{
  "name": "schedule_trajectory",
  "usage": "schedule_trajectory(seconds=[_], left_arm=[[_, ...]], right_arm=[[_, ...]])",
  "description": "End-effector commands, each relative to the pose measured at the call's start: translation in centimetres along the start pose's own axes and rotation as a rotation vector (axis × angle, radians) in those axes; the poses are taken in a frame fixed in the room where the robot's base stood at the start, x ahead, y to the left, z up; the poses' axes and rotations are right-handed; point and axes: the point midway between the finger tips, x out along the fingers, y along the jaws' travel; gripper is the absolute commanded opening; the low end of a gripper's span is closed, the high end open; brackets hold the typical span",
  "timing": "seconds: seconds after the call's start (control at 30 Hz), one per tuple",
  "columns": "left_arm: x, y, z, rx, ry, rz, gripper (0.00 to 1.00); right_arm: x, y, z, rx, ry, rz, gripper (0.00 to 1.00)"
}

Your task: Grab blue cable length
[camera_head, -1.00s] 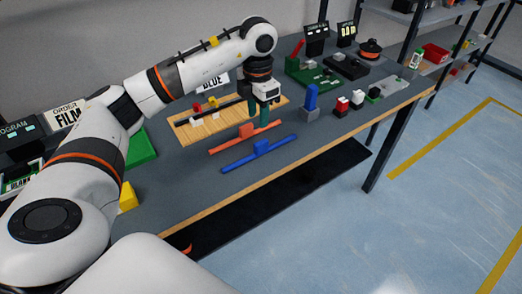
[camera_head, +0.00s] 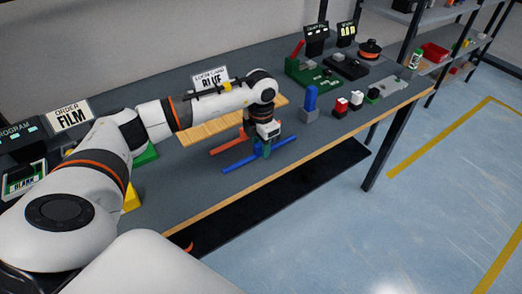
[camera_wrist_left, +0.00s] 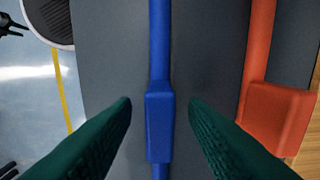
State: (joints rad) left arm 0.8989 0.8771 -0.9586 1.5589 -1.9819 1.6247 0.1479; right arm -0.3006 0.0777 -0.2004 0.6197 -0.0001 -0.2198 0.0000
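The blue cable length (camera_head: 235,164) lies on the grey table near its front edge, a thin rod with a thicker block in its middle. In the left wrist view the blue cable length (camera_wrist_left: 160,125) runs up the middle, its block between my two green fingers. My left gripper (camera_head: 265,152) is open above that block, which it mostly hides in the head view. In the wrist view the left gripper (camera_wrist_left: 160,115) has a gap on both sides of the block. My right gripper is not in view.
An orange cable length (camera_head: 226,146) lies parallel, just behind the blue one; its block (camera_wrist_left: 275,115) is close to my right-hand finger in the wrist view. A wooden board (camera_head: 200,133) lies behind. A blue upright piece (camera_head: 311,98) stands to the right.

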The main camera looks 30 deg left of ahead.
Motion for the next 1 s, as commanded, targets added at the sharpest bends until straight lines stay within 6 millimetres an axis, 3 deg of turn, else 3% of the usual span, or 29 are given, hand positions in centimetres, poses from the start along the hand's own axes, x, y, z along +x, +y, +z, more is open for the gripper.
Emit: schedule_trajectory(seconds=[0.1,0.33,0.67,0.77,1.0], left_arm=[[0.0,0.0,0.0,0.000,0.000,0.000,0.38],[-0.1,0.0,0.0,0.000,0.001,0.000,0.01],[-0.4,0.0,-0.1,0.000,0.002,0.000,0.00],[-1.5,-0.1,-0.1,-0.001,0.004,-0.001,0.00],[-6.3,-0.1,-0.1,0.000,0.006,-0.002,0.00]], right_arm=[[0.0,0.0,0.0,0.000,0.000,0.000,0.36],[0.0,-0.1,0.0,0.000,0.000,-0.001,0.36],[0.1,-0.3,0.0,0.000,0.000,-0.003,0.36],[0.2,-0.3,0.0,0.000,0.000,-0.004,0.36],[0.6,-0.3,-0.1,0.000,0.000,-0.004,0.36]])
